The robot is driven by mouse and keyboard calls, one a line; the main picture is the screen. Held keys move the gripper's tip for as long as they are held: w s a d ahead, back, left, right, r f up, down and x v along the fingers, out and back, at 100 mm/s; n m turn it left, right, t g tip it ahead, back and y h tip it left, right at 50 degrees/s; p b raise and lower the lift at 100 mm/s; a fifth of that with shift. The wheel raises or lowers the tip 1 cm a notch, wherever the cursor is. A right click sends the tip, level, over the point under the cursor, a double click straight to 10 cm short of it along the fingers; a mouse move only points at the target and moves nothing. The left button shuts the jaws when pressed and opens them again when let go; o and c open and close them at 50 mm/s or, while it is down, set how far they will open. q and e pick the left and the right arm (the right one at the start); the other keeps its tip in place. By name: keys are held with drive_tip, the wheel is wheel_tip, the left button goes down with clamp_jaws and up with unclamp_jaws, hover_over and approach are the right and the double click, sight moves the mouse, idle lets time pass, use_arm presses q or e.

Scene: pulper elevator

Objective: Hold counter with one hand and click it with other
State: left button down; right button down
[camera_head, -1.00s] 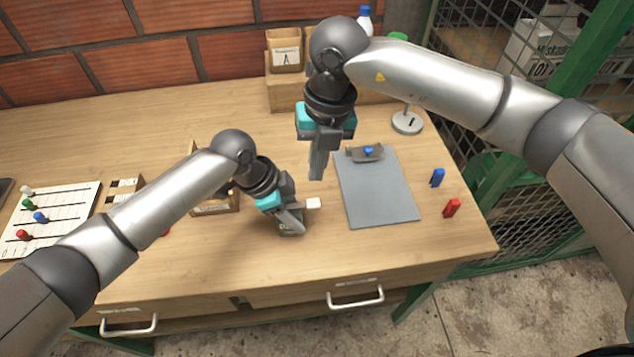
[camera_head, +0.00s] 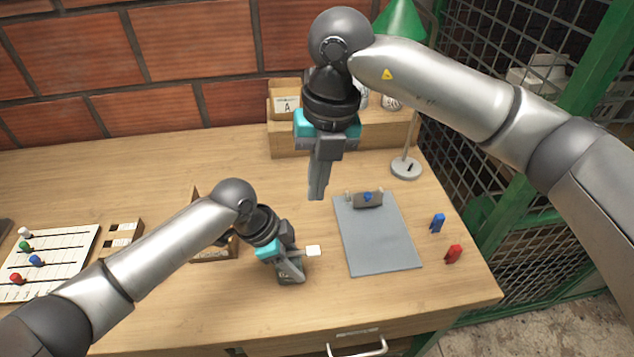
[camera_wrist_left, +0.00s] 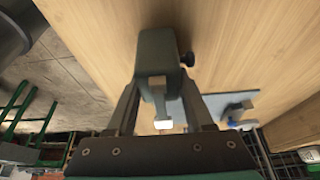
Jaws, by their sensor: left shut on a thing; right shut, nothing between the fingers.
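The counter is a small grey-green body (camera_wrist_left: 158,62) with a dark knob (camera_wrist_left: 187,59) on its side. My left gripper (camera_head: 287,266) is shut on it, low over the table; fingers and arm cover much of it in the head view. A small white piece (camera_head: 313,251) juts out to the right beside that gripper; I cannot tell whether it is part of the counter. My right gripper (camera_head: 317,190) is shut and empty, pointing down, above and behind the counter, apart from it.
A grey clipboard (camera_head: 380,240) lies right of the counter. Blue (camera_head: 437,223) and red (camera_head: 453,254) small objects stand near the right edge. A lamp base (camera_head: 406,168) and wooden box (camera_head: 290,138) are behind. A board with coloured pegs (camera_head: 60,262) lies at left.

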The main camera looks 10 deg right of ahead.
use_arm(q)
drive_tip(key=shift+c, duration=1)
unclamp_jaws()
drive_tip(key=shift+r, duration=0.1)
drive_tip(key=v, duration=1.1)
drive_tip(key=shift+a+r, duration=0.25)
drive_tip(key=shift+r, duration=0.1)
